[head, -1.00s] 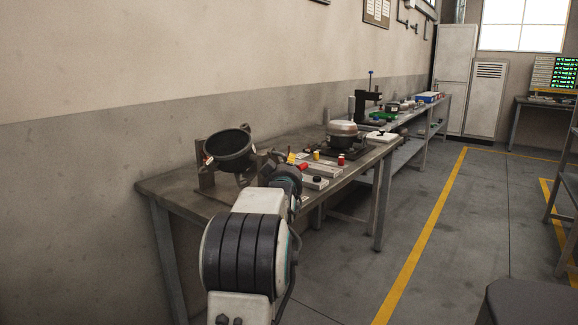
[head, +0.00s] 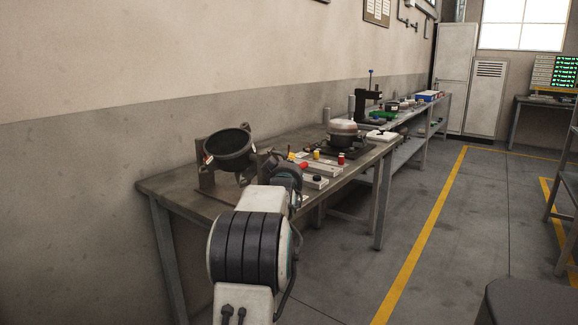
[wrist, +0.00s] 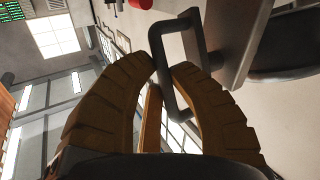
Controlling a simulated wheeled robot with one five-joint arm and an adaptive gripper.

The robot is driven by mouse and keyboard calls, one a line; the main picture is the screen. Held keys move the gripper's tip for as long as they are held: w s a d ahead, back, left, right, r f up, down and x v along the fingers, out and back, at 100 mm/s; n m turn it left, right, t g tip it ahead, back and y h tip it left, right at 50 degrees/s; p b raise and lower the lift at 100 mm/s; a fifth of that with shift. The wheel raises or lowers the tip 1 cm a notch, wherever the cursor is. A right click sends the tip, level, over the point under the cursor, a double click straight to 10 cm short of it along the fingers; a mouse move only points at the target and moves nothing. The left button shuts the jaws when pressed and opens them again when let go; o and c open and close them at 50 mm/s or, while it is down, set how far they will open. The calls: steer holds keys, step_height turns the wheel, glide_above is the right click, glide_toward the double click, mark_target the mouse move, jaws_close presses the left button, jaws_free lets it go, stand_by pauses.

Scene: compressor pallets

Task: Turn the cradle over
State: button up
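The cradle (head: 230,150), a dark round pan between brown-grey side supports, stands tilted at the near end of the workbench in the head view. In the wrist view its dark, C-shaped handle (wrist: 192,42) projects from a grey plate, with part of the black pan (wrist: 292,62) at the right. My gripper (wrist: 168,68) has its two ribbed yellow-brown fingers on either side of the handle's bar, the tips closed in on it. In the head view my arm hides the fingers and most of the handle.
The workbench (head: 165,187) runs along the wall. Beside the cradle lie a red knob (head: 341,158) and light blocks (head: 314,182). A compressor (head: 342,134) sits on a dark pallet farther along.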

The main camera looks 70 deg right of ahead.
jaws_close()
steer(key=shift+h+b, duration=0.3)
steer(key=shift+b, duration=0.95)
